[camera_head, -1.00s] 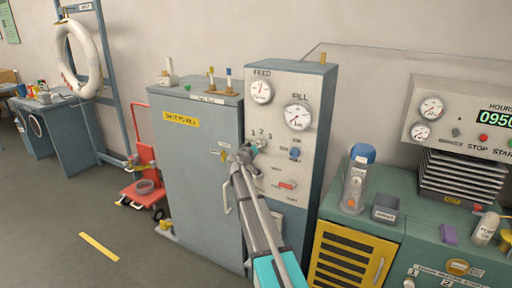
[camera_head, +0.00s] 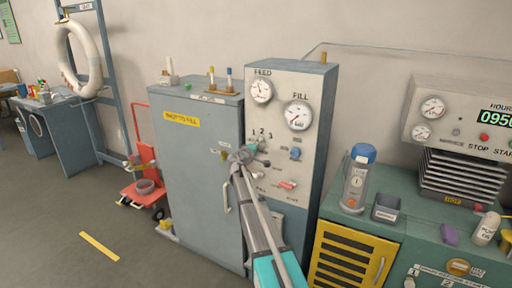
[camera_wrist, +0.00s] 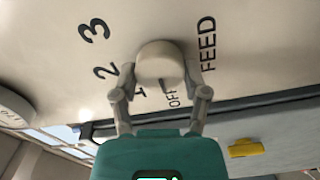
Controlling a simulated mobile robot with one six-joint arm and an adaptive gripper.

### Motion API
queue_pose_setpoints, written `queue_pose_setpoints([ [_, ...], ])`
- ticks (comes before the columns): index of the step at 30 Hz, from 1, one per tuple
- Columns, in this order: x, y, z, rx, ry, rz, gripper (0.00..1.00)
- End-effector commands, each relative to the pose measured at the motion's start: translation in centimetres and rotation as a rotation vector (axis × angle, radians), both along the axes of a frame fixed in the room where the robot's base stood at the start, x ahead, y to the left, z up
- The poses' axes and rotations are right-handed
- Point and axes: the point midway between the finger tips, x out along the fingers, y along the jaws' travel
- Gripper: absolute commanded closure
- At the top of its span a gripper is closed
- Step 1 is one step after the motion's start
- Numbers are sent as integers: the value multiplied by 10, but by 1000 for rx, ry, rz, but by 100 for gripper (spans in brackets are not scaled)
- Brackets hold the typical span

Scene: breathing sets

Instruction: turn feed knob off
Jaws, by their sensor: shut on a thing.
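The feed knob (camera_wrist: 160,60) is a pale round knob in the wrist view, on a panel marked FEED, OFF, 1, 2 and 3. My gripper (camera_wrist: 162,68) has one finger on each side of it and is shut on it. A short dark mark shows below the knob, between 1 and OFF; I cannot tell whether it is the knob's pointer. In the head view my gripper (camera_head: 245,154) is at the left part of the grey control panel (camera_head: 285,75), below the 1 2 3 marks, and hides the knob there.
The feed gauge (camera_head: 261,90) and fill gauge (camera_head: 298,116) are above my gripper. A blue knob (camera_head: 295,154) and a red switch (camera_head: 287,184) are close by on the right. A grey cabinet (camera_head: 190,160) stands left, a green bench (camera_head: 400,230) right.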

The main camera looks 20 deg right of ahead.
Motion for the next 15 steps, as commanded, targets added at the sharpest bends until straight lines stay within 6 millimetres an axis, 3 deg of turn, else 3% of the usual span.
queue_pose_setpoints([
  [15,0,-4,0,-29,34,-7,89],
])
